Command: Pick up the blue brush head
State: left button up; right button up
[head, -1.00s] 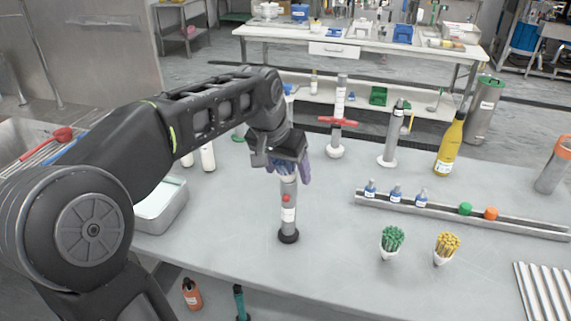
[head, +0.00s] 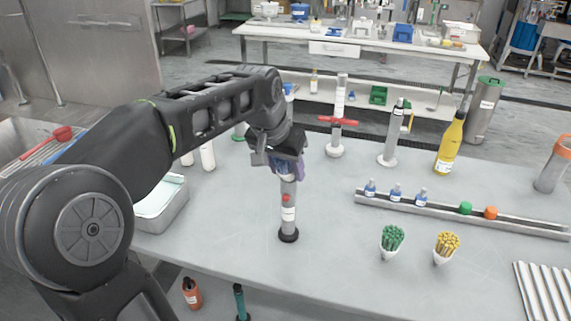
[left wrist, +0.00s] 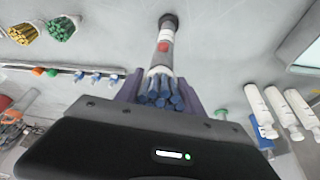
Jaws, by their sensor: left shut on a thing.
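The blue brush head (left wrist: 160,92) is a bundle of blue bristles at the top end of a grey cylinder, seen in the left wrist view. The cylinder (head: 289,215) stands upright on the table in the head view, with a black base, a red button and a white label. It also shows in the left wrist view (left wrist: 162,58). My left gripper (head: 286,170) is above the cylinder, pointing down, its purple fingers shut on the blue brush head from both sides. In the head view the fingers mostly hide the brush head. My right gripper is not in view.
A metal rail (head: 462,214) with small bottles and green and orange pieces lies to the right. A tray (head: 163,211) is at left.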

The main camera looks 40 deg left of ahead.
pick_arm(q)
jog(key=c, duration=0.5)
jog(key=shift+r, duration=0.15)
notch_tip(320, 180, up, 10)
jog(key=shift+f, duration=0.1)
dwell(0.7)
